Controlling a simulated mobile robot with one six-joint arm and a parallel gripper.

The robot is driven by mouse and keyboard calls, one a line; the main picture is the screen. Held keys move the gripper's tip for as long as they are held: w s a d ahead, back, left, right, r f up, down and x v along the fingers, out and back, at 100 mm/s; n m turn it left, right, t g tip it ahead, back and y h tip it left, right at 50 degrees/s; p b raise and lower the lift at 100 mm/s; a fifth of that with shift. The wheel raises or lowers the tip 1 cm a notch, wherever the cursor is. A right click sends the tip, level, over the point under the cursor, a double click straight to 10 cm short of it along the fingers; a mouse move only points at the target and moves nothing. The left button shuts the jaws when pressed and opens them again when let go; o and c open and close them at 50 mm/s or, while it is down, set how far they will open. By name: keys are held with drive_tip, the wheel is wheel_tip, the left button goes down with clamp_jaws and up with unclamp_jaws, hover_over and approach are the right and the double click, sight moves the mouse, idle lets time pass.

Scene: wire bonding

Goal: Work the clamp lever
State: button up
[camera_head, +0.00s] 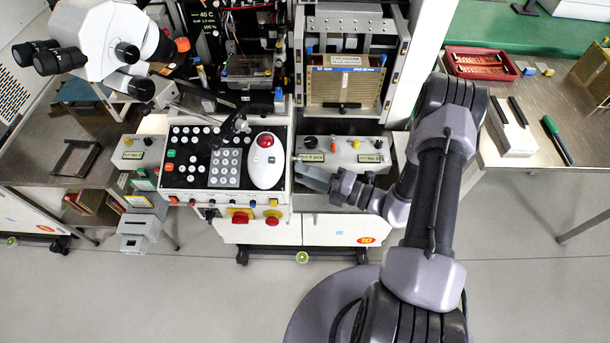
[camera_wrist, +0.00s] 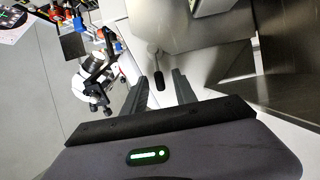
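My gripper (camera_head: 305,174) is at the right end of the bonder's control panel, just below the grey box with knobs, its fingers pointing left. In the wrist view its two fingers (camera_wrist: 160,76) are apart, with a gap between them. A short lever with a black grip (camera_wrist: 159,83), which looks like the clamp lever, appears in that gap, standing out from a pale metal surface. Neither finger visibly touches it, and I cannot tell its depth between them. In the head view I cannot make the lever out clearly.
The control panel (camera_head: 190,172) with a white mouse-like trackball (camera_head: 266,160) lies left of my gripper. The knob box (camera_head: 345,153) is just above it. A magazine (camera_head: 342,86) stands behind. A microscope (camera_head: 100,45) is at upper left. A steel table (camera_head: 540,110) is at right.

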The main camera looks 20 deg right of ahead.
drive_tip(key=shift+a, duration=0.1)
clamp_jaws()
drive_tip(key=shift+r+p, duration=0.15)
drive_tip(key=shift+p, duration=0.15)
drive_tip(key=r+m+g+p, duration=0.1)
drive_tip(key=m+p, duration=0.1)
drive_tip(key=p, duration=0.2)
drive_tip(key=w+r+m+g+h+p, duration=0.1)
drive_tip(key=r+m+p, duration=0.1)
drive_tip(key=m+p, duration=0.1)
drive_tip(key=shift+p, duration=0.6)
drive_tip(key=m+g+p, duration=0.1)
drive_tip(key=w+r+m+g+p, duration=0.1)
drive_tip(key=m+p, duration=0.1)
drive_tip(key=shift+w+d+r, duration=0.15)
drive_tip(key=shift+d+r, duration=0.05)
drive_tip(key=shift+d, duration=0.2)
drive_tip(key=m+g, duration=0.1)
drive_tip(key=w+m+g+p, duration=0.1)
drive_tip(key=w+m, duration=0.1)
drive_tip(key=m, duration=0.1)
drive_tip(key=shift+d+r+g+p, duration=0.3)
drive_tip(key=shift+g+p, duration=0.1)
drive_tip(key=shift+w, duration=0.1)
